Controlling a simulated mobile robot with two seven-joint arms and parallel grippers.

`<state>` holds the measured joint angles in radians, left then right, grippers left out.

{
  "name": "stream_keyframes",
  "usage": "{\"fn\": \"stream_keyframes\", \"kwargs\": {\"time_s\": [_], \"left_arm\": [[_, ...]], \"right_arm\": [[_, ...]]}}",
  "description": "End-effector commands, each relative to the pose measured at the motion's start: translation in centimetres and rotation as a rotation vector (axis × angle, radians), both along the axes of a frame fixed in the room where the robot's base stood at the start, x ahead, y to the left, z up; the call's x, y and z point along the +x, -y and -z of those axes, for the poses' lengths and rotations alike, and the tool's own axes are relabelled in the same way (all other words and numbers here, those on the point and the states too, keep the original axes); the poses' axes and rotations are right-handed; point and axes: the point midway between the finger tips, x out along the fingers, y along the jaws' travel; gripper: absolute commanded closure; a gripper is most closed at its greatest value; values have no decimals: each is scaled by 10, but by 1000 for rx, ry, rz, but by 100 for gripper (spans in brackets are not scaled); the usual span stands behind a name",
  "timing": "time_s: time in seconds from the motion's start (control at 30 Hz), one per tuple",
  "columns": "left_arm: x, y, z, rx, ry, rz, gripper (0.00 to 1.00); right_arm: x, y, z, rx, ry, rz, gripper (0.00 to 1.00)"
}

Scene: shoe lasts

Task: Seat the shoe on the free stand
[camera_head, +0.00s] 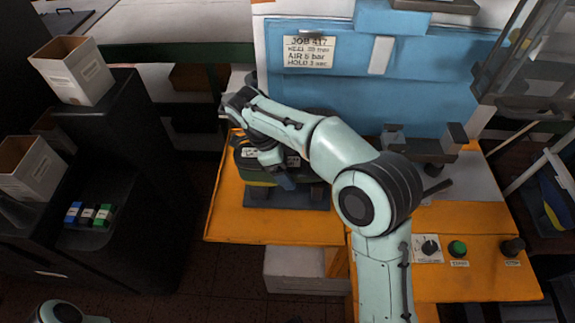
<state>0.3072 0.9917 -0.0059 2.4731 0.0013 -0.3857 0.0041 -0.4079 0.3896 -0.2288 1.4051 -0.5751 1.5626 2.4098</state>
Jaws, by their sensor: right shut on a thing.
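My right arm reaches up from the bottom and bends left over the orange bench. My right gripper (285,181) points down at the left part of the bench, shut on a dark thing with a yellow band (258,183). This looks like the shoe, but the arm hides much of it. It is above or on a dark grey base (315,197); I cannot tell whether they touch. A grey fixture with upright blocks (455,137) stands at the bench's right back, partly behind my arm; I cannot tell whether it is the free stand. My left gripper is out of view.
The orange bench (228,222) has a blue back panel (430,95) with a job card (308,52). A dial (430,247) and a green button (458,248) are at its front right. Cartons (72,70) and a dark shelf (145,130) stand at the left.

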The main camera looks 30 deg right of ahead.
Motion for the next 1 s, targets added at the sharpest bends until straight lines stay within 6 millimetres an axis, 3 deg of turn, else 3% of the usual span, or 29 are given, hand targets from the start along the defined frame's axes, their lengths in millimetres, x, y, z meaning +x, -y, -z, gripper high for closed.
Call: {"fn": "stream_keyframes", "kwargs": {"time_s": [0.27,0.3,0.33,0.67,0.77,1.0], "left_arm": [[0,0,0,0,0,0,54],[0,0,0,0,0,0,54],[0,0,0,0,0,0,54],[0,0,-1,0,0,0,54],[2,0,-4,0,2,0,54],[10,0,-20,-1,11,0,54]], "right_arm": [[0,0,0,0,2,0,84],[0,0,0,0,2,0,11],[0,0,0,0,2,-1,2],[2,-2,-4,0,0,-1,0],[5,-7,-17,0,3,-2,0],[16,-25,-69,1,6,-2,0]]}}
